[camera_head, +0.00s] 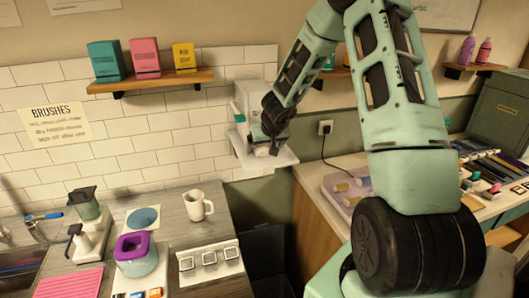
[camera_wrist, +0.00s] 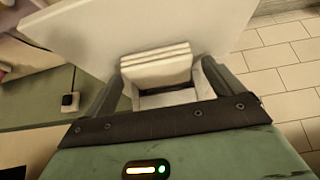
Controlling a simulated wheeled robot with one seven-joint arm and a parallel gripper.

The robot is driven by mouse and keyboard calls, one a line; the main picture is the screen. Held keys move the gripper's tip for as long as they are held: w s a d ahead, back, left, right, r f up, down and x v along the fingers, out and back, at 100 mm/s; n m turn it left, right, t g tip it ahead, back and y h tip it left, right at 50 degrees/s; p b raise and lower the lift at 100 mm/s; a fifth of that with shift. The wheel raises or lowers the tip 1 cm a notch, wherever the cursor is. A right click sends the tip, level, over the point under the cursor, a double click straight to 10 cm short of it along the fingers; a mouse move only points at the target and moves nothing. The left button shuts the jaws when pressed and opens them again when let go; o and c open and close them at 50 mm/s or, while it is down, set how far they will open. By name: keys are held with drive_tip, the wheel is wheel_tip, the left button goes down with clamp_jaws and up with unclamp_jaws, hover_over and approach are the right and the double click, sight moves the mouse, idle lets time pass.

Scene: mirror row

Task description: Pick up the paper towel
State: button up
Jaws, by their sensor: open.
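The paper towel (camera_wrist: 157,68) looks like a small white folded stack with a few layered edges. In the wrist view it lies between and just beyond my gripper's fingertips (camera_wrist: 163,80). My gripper is open, with one finger on each side of the stack; I cannot tell whether either touches it. In the head view my gripper (camera_head: 267,143) is low over a white ledge (camera_head: 285,158) on the wall. The towel is mostly hidden there behind my wrist and fingers.
A white box (camera_head: 240,92) is on the wall behind my gripper. A wooden shelf (camera_head: 150,82) with several boxes is to the left. Below are a counter with a white mug (camera_head: 198,205) and a purple-rimmed tub (camera_head: 135,255). A wall outlet (camera_head: 325,127) with a cord is right.

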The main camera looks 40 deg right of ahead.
drive_tip(key=c, duration=1)
drive_tip(key=shift+c, duration=0.2)
wheel_tip(320, 180, up, 16)
drive_tip(key=p, duration=1.3)
wheel_tip(320, 180, up, 12)
hover_over(265, 148)
drive_tip(key=shift+s+d+b, duration=0.1)
drive_tip(key=shift+b, duration=0.2)
drive_tip(key=o, duration=0.4)
drive_tip(key=c, duration=0.3)
drive_tip(key=shift+c, duration=0.2)
